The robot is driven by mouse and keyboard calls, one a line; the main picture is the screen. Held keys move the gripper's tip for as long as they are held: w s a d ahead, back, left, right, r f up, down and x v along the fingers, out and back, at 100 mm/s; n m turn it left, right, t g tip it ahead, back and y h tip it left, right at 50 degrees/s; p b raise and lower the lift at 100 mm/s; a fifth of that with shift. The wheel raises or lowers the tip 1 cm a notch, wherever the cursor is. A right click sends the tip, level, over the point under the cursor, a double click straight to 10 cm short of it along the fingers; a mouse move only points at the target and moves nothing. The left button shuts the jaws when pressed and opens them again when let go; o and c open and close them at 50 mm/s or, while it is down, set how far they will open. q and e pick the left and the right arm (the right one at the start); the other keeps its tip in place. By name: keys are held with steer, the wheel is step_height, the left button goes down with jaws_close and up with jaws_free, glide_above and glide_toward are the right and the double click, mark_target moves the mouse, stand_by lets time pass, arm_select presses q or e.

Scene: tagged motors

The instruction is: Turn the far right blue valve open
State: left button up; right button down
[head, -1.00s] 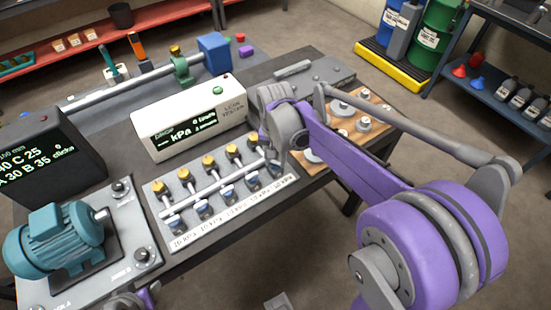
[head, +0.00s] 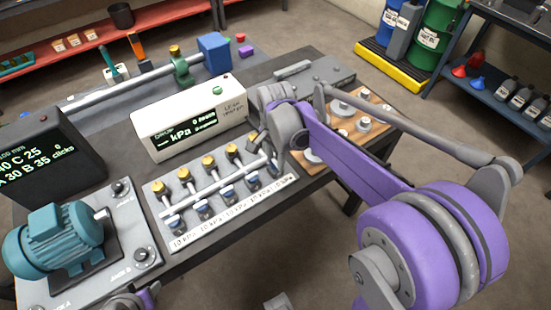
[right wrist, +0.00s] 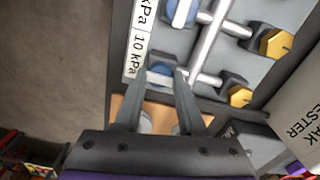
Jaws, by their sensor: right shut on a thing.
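The far right blue valve (right wrist: 160,74) sits at the end of the manifold, beside the 10 kPa label in the right wrist view. My right gripper (right wrist: 162,82) is shut on its handle, with one finger on each side. In the head view my right gripper (head: 268,150) covers most of that valve. Several other blue valves (head: 202,208) stand in a row along the grey manifold panel (head: 158,187). A purple and grey part of my left arm shows at the bottom edge; its gripper is not visible.
A white kPa display box (head: 165,140) stands behind the manifold. Brass-coloured hex caps (head: 208,161) line the panel's back side. A teal motor (head: 55,240) is at left. A wooden board with weights (head: 345,108) lies to the right, under my right arm.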

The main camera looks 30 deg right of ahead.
mark_target(275, 163)
stand_by(0.3)
steer(key=c, duration=0.5)
jaws_free()
step_height(275, 163, up, 11)
steer(key=p, duration=0.1)
steer(key=shift+f, duration=0.1)
steer(key=s+a+f+n+t+p, duration=0.1)
steer(key=s+a+f+n+t, duration=0.1)
steer(key=s+n, duration=0.5)
steer(key=s+a+f+n+t+p, duration=0.1)
steer(key=s+a+f+n+t, duration=0.2)
steer(key=s+a+f+n, duration=0.2)
steer(key=s+f+n, duration=0.1)
steer(key=s+n, duration=0.2)
steer(key=shift+p, duration=0.4)
